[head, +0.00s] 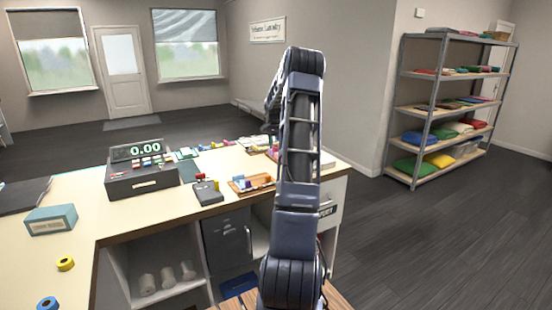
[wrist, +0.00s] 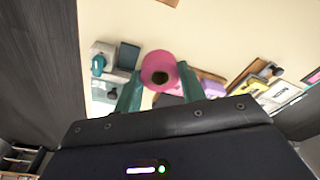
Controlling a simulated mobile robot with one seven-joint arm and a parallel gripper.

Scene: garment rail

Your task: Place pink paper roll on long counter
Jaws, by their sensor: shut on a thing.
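The pink paper roll (wrist: 162,70) is between the two green fingers of my gripper (wrist: 158,92) in the wrist view. The gripper is shut on it, and the roll's open core faces the camera. The pale top of the long counter (wrist: 220,30) fills much of the wrist view behind the roll. I cannot tell whether the roll touches it. In the head view the long counter (head: 150,215) runs across the middle. My arm rises in front of its right end and hides the gripper and the roll there.
A cash register (head: 142,175), a card terminal (head: 207,192) and a wooden tray (head: 251,184) stand on the counter. A teal box (head: 51,219) and a yellow tape roll (head: 65,264) are at the left. A metal shelf (head: 445,108) with folded cloths stands at the right. Dark floor there is clear.

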